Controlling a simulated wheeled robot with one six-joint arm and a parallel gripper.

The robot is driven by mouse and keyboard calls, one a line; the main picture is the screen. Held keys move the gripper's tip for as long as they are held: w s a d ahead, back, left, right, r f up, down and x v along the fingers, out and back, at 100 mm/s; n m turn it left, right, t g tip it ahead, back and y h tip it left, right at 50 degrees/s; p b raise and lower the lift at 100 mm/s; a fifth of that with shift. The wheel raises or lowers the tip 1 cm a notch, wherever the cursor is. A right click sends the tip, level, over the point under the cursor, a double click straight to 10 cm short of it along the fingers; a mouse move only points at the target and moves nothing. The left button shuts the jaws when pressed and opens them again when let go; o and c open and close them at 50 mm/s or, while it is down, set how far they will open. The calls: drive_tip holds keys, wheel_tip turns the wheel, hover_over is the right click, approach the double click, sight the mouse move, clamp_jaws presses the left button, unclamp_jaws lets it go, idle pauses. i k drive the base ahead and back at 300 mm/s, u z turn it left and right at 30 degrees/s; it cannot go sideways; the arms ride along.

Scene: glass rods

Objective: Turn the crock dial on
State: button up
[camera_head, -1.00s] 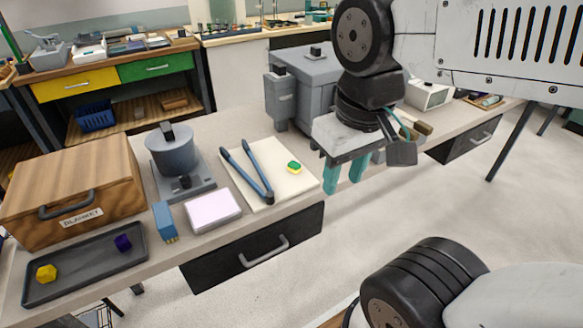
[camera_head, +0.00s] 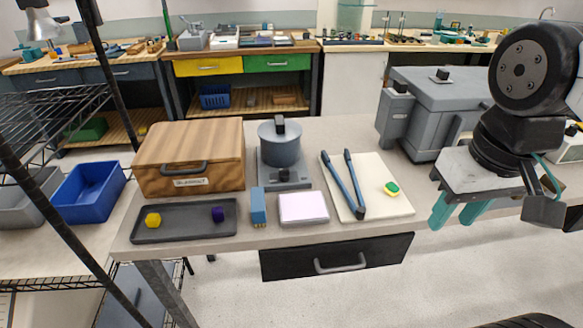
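The crock (camera_head: 281,146) is a grey lidded pot with a black knob, standing on a grey base (camera_head: 268,181) near the middle of the workbench. The dial (camera_head: 284,175) is a small dark knob on the front of that base; its setting is too small to read. My gripper (camera_head: 458,213) has teal fingers pointing down, spread apart with nothing visible between them. It is at the right, in front of the bench edge and well away from the crock.
A dark tray (camera_head: 185,233), a blue block (camera_head: 258,207) and a pale pad (camera_head: 304,208) lie in front. Tongs (camera_head: 345,184) lie on a cream board (camera_head: 384,206). A grey furnace-like box (camera_head: 432,104) stands right.

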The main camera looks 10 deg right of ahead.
sight(283, 174)
drive_tip(key=z, duration=1.15)
drive_tip(key=i, duration=0.35)
drive_tip(key=u, duration=1.2)
